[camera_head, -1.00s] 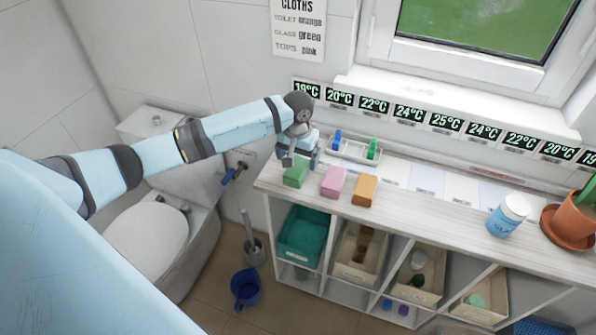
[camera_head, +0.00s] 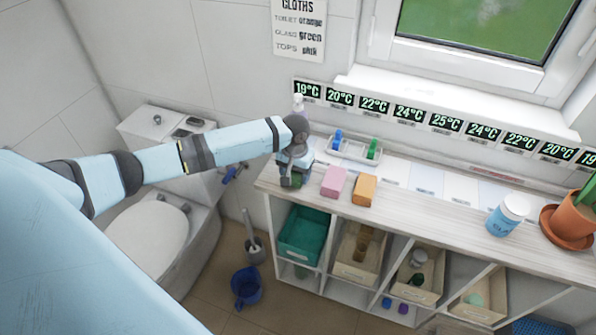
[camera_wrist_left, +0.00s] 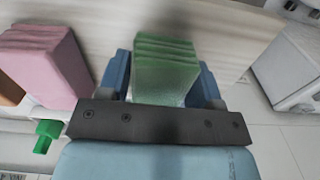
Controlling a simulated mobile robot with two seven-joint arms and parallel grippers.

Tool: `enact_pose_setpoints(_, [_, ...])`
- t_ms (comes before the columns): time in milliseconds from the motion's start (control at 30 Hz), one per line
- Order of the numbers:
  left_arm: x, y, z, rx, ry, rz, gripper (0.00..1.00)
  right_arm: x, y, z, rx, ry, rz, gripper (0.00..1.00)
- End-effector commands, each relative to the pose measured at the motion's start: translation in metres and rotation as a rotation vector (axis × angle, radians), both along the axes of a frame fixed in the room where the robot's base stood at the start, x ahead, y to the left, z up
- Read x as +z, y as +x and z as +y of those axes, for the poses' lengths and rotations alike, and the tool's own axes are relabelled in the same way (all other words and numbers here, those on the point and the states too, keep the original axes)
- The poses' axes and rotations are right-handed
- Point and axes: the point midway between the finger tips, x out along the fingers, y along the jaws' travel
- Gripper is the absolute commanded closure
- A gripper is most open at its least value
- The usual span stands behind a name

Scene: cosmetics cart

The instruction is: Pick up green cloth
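The green cloth (camera_wrist_left: 165,75) is a folded stack on the left end of the shelf top. In the left wrist view it stands between the two blue fingers of my left gripper (camera_wrist_left: 165,82). My right gripper is not in view.
A pink cloth (camera_head: 333,181) and an orange cloth (camera_head: 363,190) lie right of the green one.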

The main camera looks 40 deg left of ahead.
Motion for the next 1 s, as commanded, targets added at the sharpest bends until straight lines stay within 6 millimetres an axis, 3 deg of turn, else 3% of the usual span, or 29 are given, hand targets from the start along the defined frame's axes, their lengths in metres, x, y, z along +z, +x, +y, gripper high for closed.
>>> enact_pose_setpoints(367, [0.002,0.0,0.0,0.0,0.0,-0.001,0.64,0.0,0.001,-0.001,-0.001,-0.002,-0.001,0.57])
enact_pose_setpoints(567, [0.018,0.001,0.0,0.0,0.001,-0.003,0.64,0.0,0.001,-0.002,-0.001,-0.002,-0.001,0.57])
enact_pose_setpoints(767, [0.061,0.001,0.0,-0.002,0.0,-0.004,0.64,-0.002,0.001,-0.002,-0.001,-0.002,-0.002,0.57])
enact_pose_setpoints(1000, [0.132,0.001,0.0,-0.001,-0.001,-0.005,0.64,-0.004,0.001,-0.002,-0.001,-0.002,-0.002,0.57])
